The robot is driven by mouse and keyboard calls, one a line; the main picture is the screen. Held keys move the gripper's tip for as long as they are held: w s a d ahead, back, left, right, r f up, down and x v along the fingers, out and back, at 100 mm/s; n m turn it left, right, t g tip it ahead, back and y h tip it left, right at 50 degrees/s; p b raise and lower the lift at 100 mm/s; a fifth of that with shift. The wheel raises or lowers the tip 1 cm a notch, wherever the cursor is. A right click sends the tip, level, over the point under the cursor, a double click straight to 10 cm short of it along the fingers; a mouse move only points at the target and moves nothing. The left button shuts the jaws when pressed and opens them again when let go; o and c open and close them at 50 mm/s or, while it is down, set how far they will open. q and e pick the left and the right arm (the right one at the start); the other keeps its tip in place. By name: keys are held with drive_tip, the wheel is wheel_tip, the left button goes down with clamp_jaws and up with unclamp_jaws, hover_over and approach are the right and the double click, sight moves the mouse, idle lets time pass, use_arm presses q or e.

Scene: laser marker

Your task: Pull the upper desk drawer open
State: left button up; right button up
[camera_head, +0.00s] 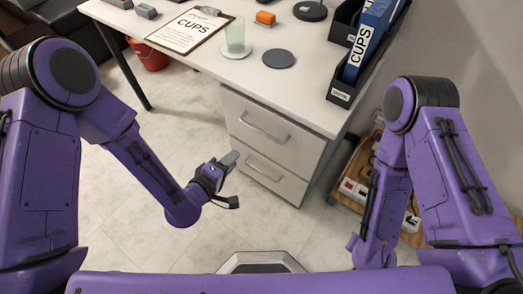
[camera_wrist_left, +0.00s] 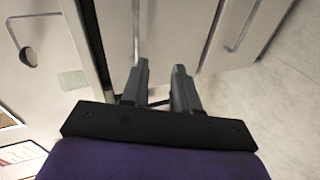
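The upper drawer (camera_head: 270,130) is a light grey front under the white desk top, with a horizontal metal bar handle (camera_head: 263,127). It looks closed, flush with the lower drawer (camera_head: 262,172). My left gripper (camera_head: 232,157) is in front of the drawer unit, low and left of the upper handle. In the left wrist view its two dark fingers (camera_wrist_left: 160,64) stand apart with nothing between them. The upper handle (camera_wrist_left: 136,32) shows there beyond the left finger, apart from it as far as I can tell. My right gripper is not visible.
The desk top (camera_head: 215,55) holds a clipboard (camera_head: 188,30), a clear cup (camera_head: 236,38), a dark round coaster (camera_head: 279,58) and a black file holder (camera_head: 341,92). A wooden crate (camera_head: 350,190) stands right of the drawers. The floor in front is clear.

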sight(263, 132)
use_arm(q)
drive_tip(key=w+d, duration=0.3)
drive_tip(key=w+d+h, duration=0.1)
drive_tip(key=w+d, duration=0.2)
drive_tip(key=w, duration=0.1)
drive_tip(key=w+d+f+t+h+b, duration=0.1)
drive_tip(key=w+d, duration=0.2)
drive_tip(key=w, duration=0.1)
drive_tip(key=shift+d+n, duration=0.25)
drive_tip(key=shift+n, duration=0.05)
clamp_jaws()
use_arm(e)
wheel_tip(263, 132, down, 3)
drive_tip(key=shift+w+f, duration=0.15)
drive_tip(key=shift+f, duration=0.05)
